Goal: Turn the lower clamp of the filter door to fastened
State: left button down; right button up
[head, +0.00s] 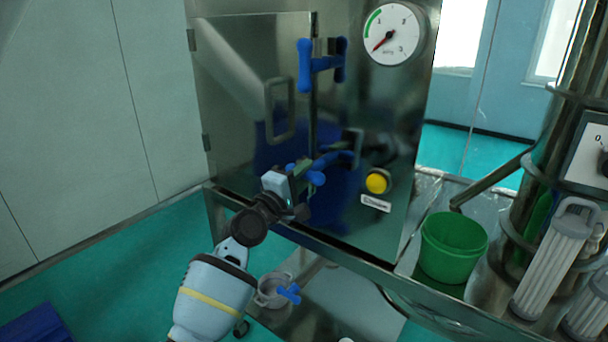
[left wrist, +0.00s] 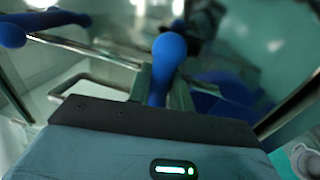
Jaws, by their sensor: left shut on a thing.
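The filter door (head: 235,95) is a closed steel panel on the cabinet front. The lower clamp (head: 334,159) has a blue handle and sits at the door's right edge, partly hidden by my gripper. My left gripper (head: 306,178) reaches it from below left and is shut on its blue handle. In the left wrist view the rounded blue end of the lower clamp (left wrist: 169,52) stands between the two fingers (left wrist: 162,92). The upper clamp (head: 306,66), also blue, is higher on the same edge, with its bars upright. My right gripper is not in view.
A steel door handle (head: 292,112) stands out left of the clamps. A pressure gauge (head: 389,34) and a yellow button (head: 377,182) are to the right. A green bucket (head: 450,248) and white filter cartridges (head: 551,262) stand further right.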

pick_arm(q)
jog(key=shift+f, duration=0.1)
jog(key=c, duration=1.3)
grip_release()
jog(key=shift+s, duration=0.1)
jog(key=shift+v, duration=3.85)
